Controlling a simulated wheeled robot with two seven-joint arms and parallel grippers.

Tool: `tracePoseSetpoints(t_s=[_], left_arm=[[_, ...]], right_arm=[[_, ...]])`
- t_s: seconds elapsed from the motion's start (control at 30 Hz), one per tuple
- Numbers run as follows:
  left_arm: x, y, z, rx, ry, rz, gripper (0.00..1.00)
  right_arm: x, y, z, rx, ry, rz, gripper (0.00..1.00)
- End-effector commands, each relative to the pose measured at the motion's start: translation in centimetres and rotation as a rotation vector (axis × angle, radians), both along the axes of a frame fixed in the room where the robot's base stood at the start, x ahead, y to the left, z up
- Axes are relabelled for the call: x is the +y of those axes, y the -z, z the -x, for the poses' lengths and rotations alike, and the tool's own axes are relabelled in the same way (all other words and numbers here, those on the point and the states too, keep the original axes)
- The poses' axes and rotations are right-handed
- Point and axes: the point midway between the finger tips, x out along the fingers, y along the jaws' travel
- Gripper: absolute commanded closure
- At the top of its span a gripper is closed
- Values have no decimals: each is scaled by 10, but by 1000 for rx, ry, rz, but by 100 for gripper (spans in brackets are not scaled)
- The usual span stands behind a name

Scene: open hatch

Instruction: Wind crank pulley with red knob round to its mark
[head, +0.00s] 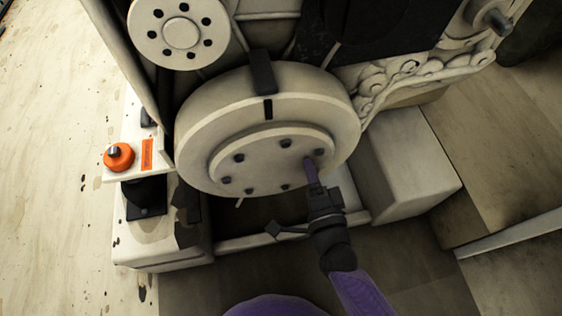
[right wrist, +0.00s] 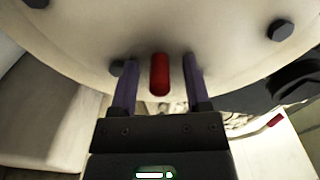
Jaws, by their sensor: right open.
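The crank pulley (head: 215,120) is a large cream disc with a raised hub ringed by dark bolts. A black pointer (head: 262,72) sits over its top rim, and a dark mark (head: 268,108) on the rim lies just below the pointer. The red knob (right wrist: 160,75) stands out from the pulley face in the right wrist view. In the head view the knob is hidden at my right gripper. My right gripper (right wrist: 159,88) is open, with one purple finger on each side of the knob and a gap at both sides. My left gripper is not in view.
An orange round button (head: 119,156) sits on a white box left of the pulley. A smaller bolted pulley (head: 180,30) is above left. A pale block (head: 405,165) stands close on the right of my right gripper.

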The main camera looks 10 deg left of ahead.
Motion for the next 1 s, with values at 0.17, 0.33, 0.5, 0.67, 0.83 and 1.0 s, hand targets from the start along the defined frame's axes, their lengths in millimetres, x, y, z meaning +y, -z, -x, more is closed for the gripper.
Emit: tracePoseSetpoints(t_s=[0.17, 0.33, 0.5, 0.67, 0.83, 1.0], left_arm=[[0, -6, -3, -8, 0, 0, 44], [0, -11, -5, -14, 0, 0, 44], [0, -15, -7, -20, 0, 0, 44], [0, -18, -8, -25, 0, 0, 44], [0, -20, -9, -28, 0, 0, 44], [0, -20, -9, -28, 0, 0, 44]], right_arm=[[-5, -1, 16, 1, -1, 2, 39], [-11, -1, 34, 0, -1, 2, 39], [-17, -1, 52, 1, -1, 1, 39], [-22, -1, 69, 0, -1, 1, 39], [-27, -1, 84, 0, -1, 1, 39], [-28, 0, 86, 0, 0, 0, 39]])
